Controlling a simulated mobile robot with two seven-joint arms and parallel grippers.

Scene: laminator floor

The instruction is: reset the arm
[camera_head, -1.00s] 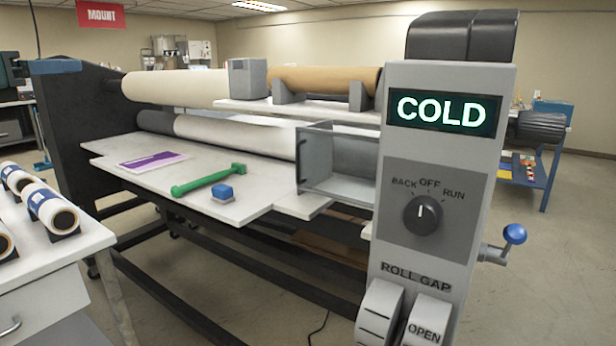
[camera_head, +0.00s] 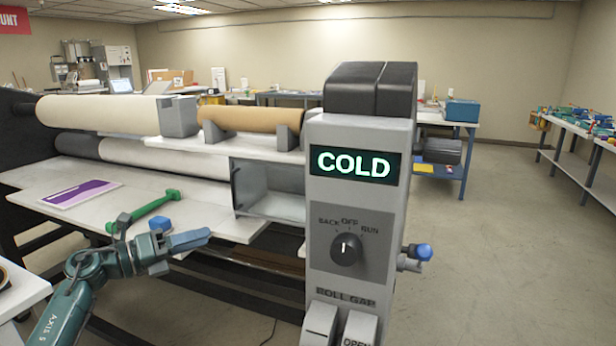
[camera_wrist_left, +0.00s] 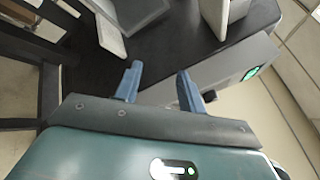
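My left arm, teal with blue fingers, comes in at the lower left of the head view. Its left gripper (camera_head: 198,240) is in front of the laminator table's near edge, fingers pointing right toward the control column. In the left wrist view the two fingers of the gripper (camera_wrist_left: 158,70) stand apart with nothing between them, so it is open. The grey control column (camera_head: 352,200) shows a lit COLD display (camera_head: 353,164) and a dial (camera_head: 346,249) with its mark upward.
A blue-knobbed crank (camera_head: 418,254) juts from the column's right side. Open floor (camera_head: 510,260) lies to the right.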

